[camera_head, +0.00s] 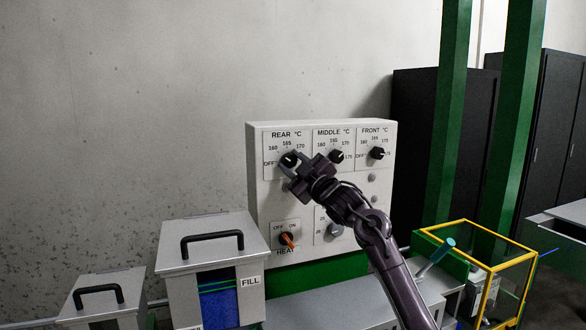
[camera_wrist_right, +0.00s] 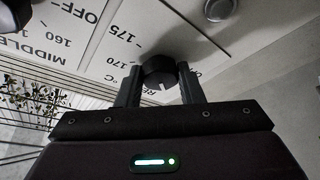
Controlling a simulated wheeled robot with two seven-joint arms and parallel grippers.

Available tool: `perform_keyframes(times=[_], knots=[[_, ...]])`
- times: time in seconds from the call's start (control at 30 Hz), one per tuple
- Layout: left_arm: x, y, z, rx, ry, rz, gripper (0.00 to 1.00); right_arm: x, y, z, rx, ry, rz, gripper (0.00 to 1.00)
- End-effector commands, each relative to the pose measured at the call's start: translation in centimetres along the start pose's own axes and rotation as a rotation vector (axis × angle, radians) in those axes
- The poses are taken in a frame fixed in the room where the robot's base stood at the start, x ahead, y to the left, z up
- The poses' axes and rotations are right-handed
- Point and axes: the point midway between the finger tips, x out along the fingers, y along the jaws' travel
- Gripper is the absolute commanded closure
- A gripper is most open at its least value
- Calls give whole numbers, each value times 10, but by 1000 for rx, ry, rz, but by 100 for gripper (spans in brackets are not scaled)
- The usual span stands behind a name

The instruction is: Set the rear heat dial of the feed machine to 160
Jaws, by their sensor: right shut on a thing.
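The feed machine (camera_head: 322,190) is a pale control box with three heat dials along its top. The rear dial's black knob (camera_head: 289,159) is at the upper left, partly behind my right gripper (camera_head: 300,170). In the right wrist view the knob (camera_wrist_right: 159,72) sits between the two fingers of my right gripper (camera_wrist_right: 160,85), which is shut on it. The knob's white mark points down in that view, roughly to the 160 side. The 160 print there is hidden; 170 and 175 show. My left gripper is not in view.
The middle dial (camera_head: 336,157) and front dial (camera_head: 377,153) are to the right. An orange heat switch (camera_head: 287,239) is below. A lidded fill bin (camera_head: 208,263) stands at left, and a yellow-framed guard (camera_head: 480,262) at right.

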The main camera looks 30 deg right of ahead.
Motion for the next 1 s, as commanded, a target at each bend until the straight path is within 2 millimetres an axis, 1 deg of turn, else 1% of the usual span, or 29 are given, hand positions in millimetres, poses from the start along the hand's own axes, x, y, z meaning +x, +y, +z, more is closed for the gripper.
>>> perform_keyframes(times=[0.03, 0.6, 0.63, 0.77, 0.8, 1.0], knots=[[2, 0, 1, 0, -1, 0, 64, 0, -4, 3, 13, -4, -2, 89], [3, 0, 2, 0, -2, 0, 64, 0, -4, 3, 44, -6, 9, 89], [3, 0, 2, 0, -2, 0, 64, 0, -4, 3, 44, -6, 9, 65], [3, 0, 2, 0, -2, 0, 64, 0, -4, 2, 43, -5, 11, 48], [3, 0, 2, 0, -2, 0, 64, 0, -3, 2, 43, -4, 12, 44], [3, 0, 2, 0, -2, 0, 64, 0, -2, 1, 43, -3, 14, 44]])
